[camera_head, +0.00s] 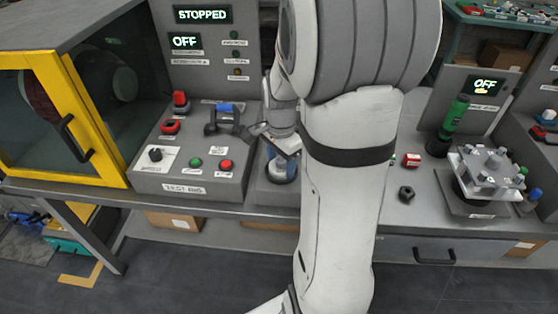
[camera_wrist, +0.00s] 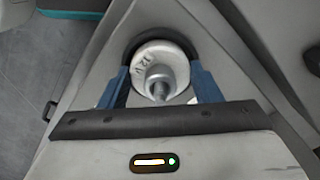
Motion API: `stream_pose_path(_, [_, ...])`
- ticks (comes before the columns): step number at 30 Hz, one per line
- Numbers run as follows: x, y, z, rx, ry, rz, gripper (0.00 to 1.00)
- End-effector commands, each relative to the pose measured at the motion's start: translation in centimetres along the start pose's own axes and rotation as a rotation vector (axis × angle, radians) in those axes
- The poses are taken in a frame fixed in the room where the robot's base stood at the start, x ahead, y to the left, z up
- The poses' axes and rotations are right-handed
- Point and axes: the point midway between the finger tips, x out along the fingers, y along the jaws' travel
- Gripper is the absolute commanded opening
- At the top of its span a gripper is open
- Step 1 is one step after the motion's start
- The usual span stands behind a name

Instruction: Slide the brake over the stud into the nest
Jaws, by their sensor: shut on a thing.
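My gripper (camera_head: 284,148) points down over a grey block at the bench's middle. In the wrist view its two blue fingers (camera_wrist: 160,82) stand on either side of a pale round part, which I take for the brake (camera_wrist: 146,54), marked with small letters. The fingers are closed on it. A metal stud (camera_wrist: 161,88) shows at its middle, towards the camera. A dark ring, which looks like the nest (camera_wrist: 131,42), curves around the far side of the brake. The head view shows only a small part of the brake (camera_head: 281,170) below the gripper; whether it is fully seated cannot be told.
A test rig (camera_head: 190,180) with buttons and a handle stands left, beside a yellow-framed cabinet (camera_head: 62,120). To the right are a black nut (camera_head: 406,194), a red button box (camera_head: 411,160), a green-black cylinder (camera_head: 452,122) and a grey fixture (camera_head: 488,172). My arm hides the middle.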

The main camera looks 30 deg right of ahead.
Motion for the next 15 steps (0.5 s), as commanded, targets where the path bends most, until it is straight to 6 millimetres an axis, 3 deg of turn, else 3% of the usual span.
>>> stream_pose_path(10, [0.08, 0.03, 0.01, 0.000, -0.001, 0.001, 0.83])
stream_pose_path(15, [0.14, 0.07, 0.02, 0.000, -0.001, 0.002, 0.83])
